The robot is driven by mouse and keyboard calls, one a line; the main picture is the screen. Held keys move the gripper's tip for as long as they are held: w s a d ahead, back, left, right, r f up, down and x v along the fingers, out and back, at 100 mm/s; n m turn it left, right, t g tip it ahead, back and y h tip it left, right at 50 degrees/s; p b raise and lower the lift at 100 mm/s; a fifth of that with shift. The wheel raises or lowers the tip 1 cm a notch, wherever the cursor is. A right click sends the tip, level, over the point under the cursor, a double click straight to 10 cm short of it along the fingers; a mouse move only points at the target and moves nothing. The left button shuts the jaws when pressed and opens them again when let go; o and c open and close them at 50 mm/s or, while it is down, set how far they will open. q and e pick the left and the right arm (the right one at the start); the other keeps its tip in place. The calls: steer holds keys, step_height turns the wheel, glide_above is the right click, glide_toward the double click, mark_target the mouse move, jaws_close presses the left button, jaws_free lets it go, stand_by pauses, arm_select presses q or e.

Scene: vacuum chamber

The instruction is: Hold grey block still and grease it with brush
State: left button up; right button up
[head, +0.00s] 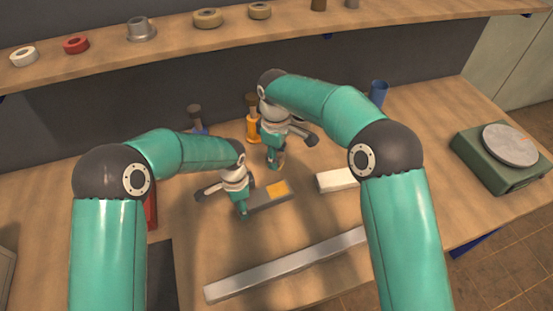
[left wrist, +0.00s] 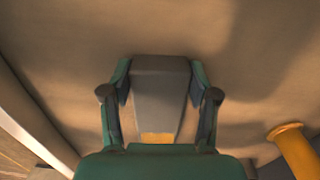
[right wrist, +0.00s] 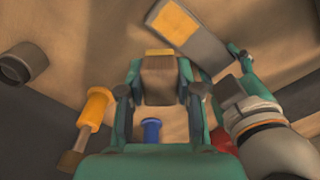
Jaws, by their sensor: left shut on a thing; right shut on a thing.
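The grey block (head: 262,199) lies on the table with a yellow-orange patch on one end. My left gripper (head: 243,213) is shut on its other end. In the left wrist view the grey block (left wrist: 160,88) sits between both fingers, its patch toward the palm. My right gripper (head: 276,164) is shut behind the block. In the right wrist view it holds a brown piece with a yellowish edge, which I take as the brush (right wrist: 159,85); it appears apart from the block's patch (right wrist: 175,22). The head view mostly hides the brush.
An orange-handled tool (head: 253,128) stands behind my right gripper. A white block (head: 336,180) lies to the right, a long metal bar (head: 285,264) in front. A green scale (head: 496,160) is far right, a blue cup (head: 378,92) at the back. A shelf (head: 180,40) runs behind.

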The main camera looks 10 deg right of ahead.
stand_by(0.3)
arm_select(q)
steer(key=o, duration=1.5)
step_height(320, 180, up, 12)
steer(key=shift+f, duration=0.1)
